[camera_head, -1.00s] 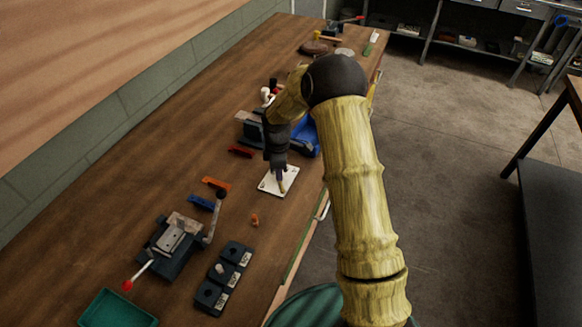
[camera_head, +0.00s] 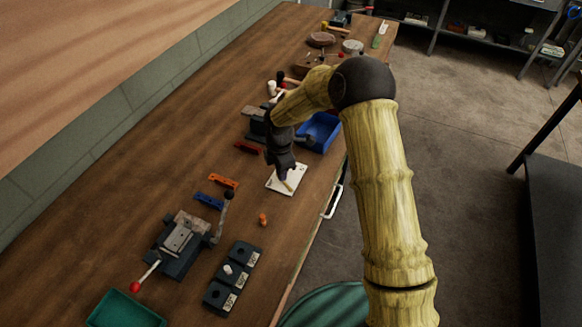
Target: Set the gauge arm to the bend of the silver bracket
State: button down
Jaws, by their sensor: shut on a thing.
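A white plate (camera_head: 296,172) with dark marks near its corners lies flat on the bench near its right edge. A thin tan-gold bar, which looks like the gauge arm (camera_head: 289,187), shows over its lower part. My gripper (camera_head: 284,176) points down over the plate and is shut on what looks like this bar. The fingertips and grip point are too small and dark to see clearly. A silvery-grey metal piece (camera_head: 178,237) sits on the dark bench fixture (camera_head: 180,259) at lower left. I cannot tell whether it is the silver bracket, and its bend cannot be made out.
The wooden bench (camera_head: 130,215) has orange (camera_head: 223,181), blue (camera_head: 209,201) and red (camera_head: 249,147) pieces left of the plate. A black block row (camera_head: 233,277) and green tray (camera_head: 125,310) lie in front. A blue bin (camera_head: 320,131) stands behind my gripper.

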jog(key=shift+a, duration=0.1)
dwell(0.3)
jog(key=c, duration=1.4)
grip_release()
jog(key=shift+o, duration=0.2)
notch_tip(320, 180, up, 18)
jog(key=b, duration=0.1)
jog(key=shift+f, duration=0.25)
jog(key=s+d+f+m+t, duration=0.2)
jog(key=s+d+f+m, duration=0.1)
jog(key=s+d+m, duration=1.7)
jog(key=d+m, duration=0.2)
jog(key=m, duration=0.1)
jog(key=shift+s+d+m+t, duration=0.25)
jog(key=shift+m+t, duration=0.05)
jog(key=shift+r, duration=0.1)
